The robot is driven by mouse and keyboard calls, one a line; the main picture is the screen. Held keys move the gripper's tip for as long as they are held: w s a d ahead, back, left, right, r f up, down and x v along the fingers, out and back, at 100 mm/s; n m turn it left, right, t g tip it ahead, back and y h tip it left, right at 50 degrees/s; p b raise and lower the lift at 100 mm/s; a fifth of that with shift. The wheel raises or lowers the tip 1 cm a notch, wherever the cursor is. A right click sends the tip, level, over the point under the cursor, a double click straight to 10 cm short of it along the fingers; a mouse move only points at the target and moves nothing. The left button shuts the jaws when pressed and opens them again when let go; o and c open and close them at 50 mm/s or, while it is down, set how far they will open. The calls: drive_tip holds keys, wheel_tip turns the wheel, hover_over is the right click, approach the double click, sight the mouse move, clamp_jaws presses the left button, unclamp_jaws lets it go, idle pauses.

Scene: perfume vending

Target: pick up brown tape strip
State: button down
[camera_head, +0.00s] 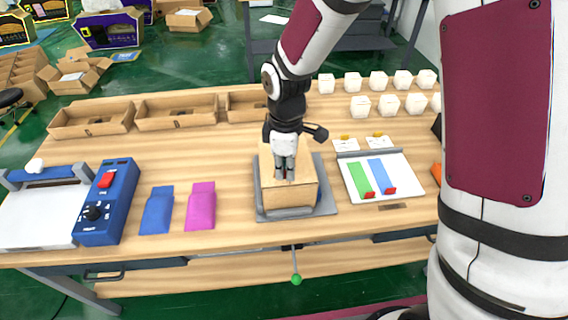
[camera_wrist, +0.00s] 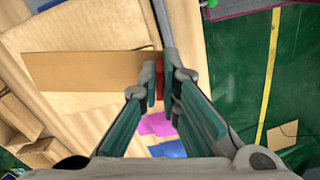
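The brown tape strip (camera_wrist: 90,72) shows in the wrist view, reaching left from my fingertips across the top of a cardboard box (camera_wrist: 100,25). Its red end sits between my fingers. My gripper (camera_wrist: 160,88) looks closed on that red end. In the head view my gripper (camera_head: 285,174) points down at the top of the box (camera_head: 290,194), which stands in a grey holder (camera_head: 263,213). The strip cannot be told from the box top in the head view. Whether it touches the box is unclear.
Right of the box, a white tray (camera_head: 405,184) holds a green strip (camera_head: 360,178) and a blue strip (camera_head: 381,174) with red ends. Blue (camera_head: 157,211) and magenta (camera_head: 200,207) pouches lie left. Open cardboard trays (camera_head: 175,113) and several white containers (camera_head: 360,106) stand behind.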

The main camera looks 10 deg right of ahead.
drive_tip(key=s+r, duration=0.1)
drive_tip(key=s, duration=1.2)
drive_tip(key=shift+r+p, duration=1.75)
drive_tip(key=shift+r, duration=0.85)
